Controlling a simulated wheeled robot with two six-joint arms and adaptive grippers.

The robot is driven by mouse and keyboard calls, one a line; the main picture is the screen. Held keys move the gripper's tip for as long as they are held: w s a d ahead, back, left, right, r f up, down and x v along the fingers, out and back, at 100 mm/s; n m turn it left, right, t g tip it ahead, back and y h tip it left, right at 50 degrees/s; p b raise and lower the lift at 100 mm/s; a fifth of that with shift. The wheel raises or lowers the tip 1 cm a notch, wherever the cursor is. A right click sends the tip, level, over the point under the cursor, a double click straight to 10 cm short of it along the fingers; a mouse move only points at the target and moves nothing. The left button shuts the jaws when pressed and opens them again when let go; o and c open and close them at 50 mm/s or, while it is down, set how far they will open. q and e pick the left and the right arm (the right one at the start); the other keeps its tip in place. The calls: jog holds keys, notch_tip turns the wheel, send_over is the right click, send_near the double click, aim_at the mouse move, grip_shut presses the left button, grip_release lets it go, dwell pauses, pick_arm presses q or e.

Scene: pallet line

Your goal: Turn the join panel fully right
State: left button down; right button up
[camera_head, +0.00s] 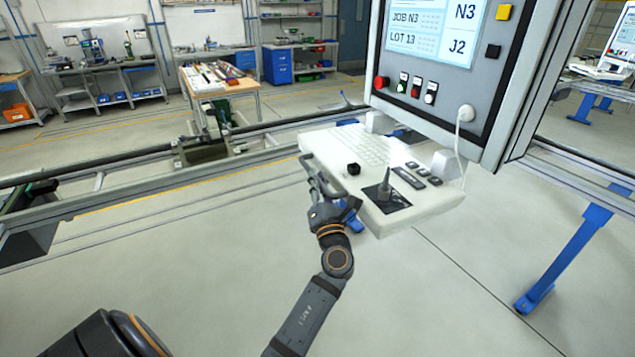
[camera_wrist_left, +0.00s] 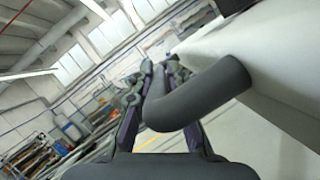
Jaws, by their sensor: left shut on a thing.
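The join panel is a white console with a keyboard deck (camera_head: 425,209) that juts out below a grey screen box (camera_head: 487,100). Its screen (camera_head: 435,25) reads JOB N3, LOT 13, N3 and J2. A dark bar handle (camera_head: 312,172) runs along the deck's left edge. My left gripper (camera_head: 328,198) is shut on this handle, its arm coming up from the bottom. In the left wrist view the fingers (camera_wrist_left: 160,80) lie on either side of the thick grey handle (camera_wrist_left: 205,92), beside the white deck (camera_wrist_left: 262,62). My right gripper is not in view.
A rail frame (camera_head: 90,173) runs behind the panel. A blue support leg (camera_head: 565,258) stands at the right, and a pale post (camera_head: 535,85) stands beside the screen box. A wooden-topped table (camera_head: 218,80) is farther back.

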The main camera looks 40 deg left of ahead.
pick_arm(q)
jog(key=shift+s+d+f, duration=0.1)
jog(key=shift+d, duration=0.05)
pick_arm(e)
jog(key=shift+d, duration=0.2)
pick_arm(q)
jog(key=c, duration=1.7)
grip_release()
jog(key=shift+o, duration=0.4)
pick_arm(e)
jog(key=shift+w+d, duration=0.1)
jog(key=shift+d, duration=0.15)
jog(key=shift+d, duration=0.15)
